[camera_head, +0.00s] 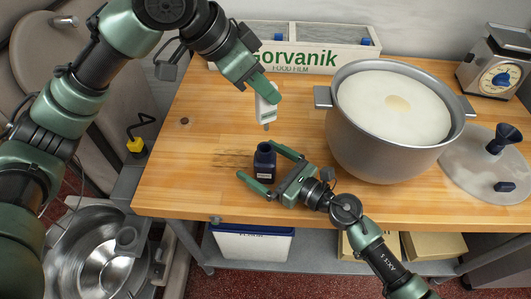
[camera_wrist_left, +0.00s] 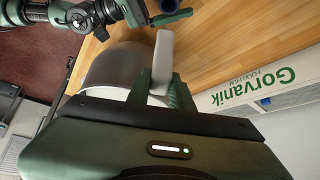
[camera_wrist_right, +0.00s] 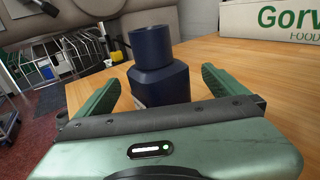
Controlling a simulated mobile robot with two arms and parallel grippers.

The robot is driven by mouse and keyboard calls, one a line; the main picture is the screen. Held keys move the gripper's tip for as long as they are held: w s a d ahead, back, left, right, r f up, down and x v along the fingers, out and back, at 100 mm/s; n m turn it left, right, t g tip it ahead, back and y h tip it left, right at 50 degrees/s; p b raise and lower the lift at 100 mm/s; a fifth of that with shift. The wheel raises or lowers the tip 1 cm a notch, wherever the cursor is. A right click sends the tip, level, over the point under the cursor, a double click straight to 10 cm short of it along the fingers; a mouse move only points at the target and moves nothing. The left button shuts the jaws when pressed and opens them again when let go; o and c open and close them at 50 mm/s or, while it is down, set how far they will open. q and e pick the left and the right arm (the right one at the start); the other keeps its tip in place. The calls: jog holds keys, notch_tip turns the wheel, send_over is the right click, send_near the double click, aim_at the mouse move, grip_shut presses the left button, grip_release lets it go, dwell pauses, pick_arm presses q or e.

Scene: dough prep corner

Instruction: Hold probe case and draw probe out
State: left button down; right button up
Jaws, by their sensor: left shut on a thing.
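The probe, a pale grey-white handle with a thin tip (camera_head: 266,112), is in my left gripper (camera_head: 264,96). It hangs tip down above the case, apart from it. In the left wrist view the handle (camera_wrist_left: 162,62) stands between the fingers. The probe case, a dark blue bottle-like holder with a narrower neck (camera_head: 264,160), stands upright on the wooden table. My right gripper (camera_head: 259,165) is open, with one finger on either side of the case. In the right wrist view gaps show between the case (camera_wrist_right: 160,80) and both fingers.
A big metal pot (camera_head: 345,150) of pale dough stands right of the case. A Gorvanik box (camera_head: 325,62) stands at the back. A scale (camera_head: 497,65) and a clear lid (camera_head: 470,175) are at the right. The wooden table (camera_head: 190,180) is clear left of the case.

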dwell(0.3)
jog(key=v, duration=1.2)
pick_arm(q)
jog(key=shift+s+f, duration=0.1)
pick_arm(e)
jog(key=shift+s+f, duration=0.1)
jog(key=shift+s, duration=0.05)
